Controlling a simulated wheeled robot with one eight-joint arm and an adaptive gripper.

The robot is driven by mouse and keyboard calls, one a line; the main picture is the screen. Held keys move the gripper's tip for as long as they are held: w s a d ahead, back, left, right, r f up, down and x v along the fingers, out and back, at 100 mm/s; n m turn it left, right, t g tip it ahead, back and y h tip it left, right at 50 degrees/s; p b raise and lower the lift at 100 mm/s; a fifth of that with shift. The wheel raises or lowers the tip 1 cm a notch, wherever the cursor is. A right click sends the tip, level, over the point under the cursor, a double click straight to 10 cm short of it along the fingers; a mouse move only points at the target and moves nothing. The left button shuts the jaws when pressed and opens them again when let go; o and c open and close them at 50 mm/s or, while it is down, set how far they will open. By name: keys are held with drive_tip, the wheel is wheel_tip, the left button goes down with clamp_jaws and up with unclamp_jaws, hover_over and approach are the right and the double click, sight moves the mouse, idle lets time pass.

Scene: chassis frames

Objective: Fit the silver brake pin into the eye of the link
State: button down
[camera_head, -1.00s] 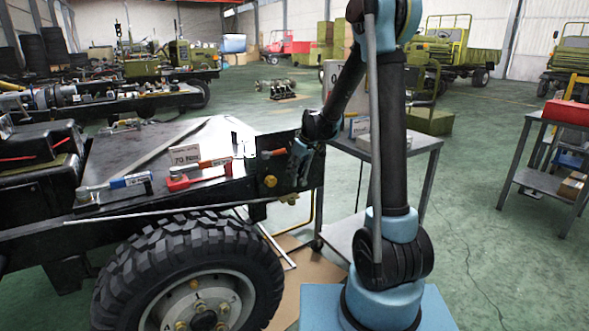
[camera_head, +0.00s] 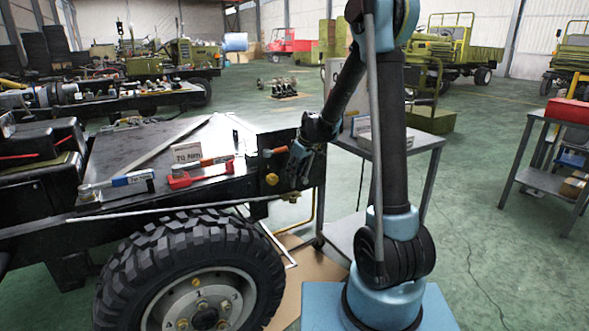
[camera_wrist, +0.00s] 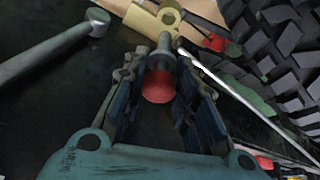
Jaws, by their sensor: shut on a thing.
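In the wrist view my gripper (camera_wrist: 160,100) is shut around the silver brake pin (camera_wrist: 163,47), whose red end (camera_wrist: 158,86) faces the camera between the fingers. The pin's silver end points away towards a brass-coloured link (camera_wrist: 143,20) with a round eye at its end. The pin's far end appears close to the eye; I cannot tell whether it touches or enters it. In the head view my gripper (camera_head: 299,168) is at the right end of the black chassis, just above the small brass link (camera_head: 290,197). The pin is too small to make out there.
A grey lever (camera_wrist: 50,47) lies left of the fingers, and a thin rod (camera_wrist: 235,95) runs to the right. The tyre (camera_head: 190,265) stands below the chassis. Blue and red torque wrenches (camera_head: 200,174) lie on the chassis top. A grey cart (camera_head: 405,150) stands behind my arm.

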drive_tip(key=shift+f, duration=1.6)
drive_tip(key=shift+s+f, duration=0.1)
drive_tip(key=shift+f, duration=2.9)
idle(0.6)
drive_tip(key=c, duration=1.2)
unclamp_jaws()
drive_tip(key=shift+r, duration=0.1)
drive_tip(key=v, duration=1.1)
drive_tip(key=shift+d+r, duration=0.2)
drive_tip(key=shift+r, duration=0.1)
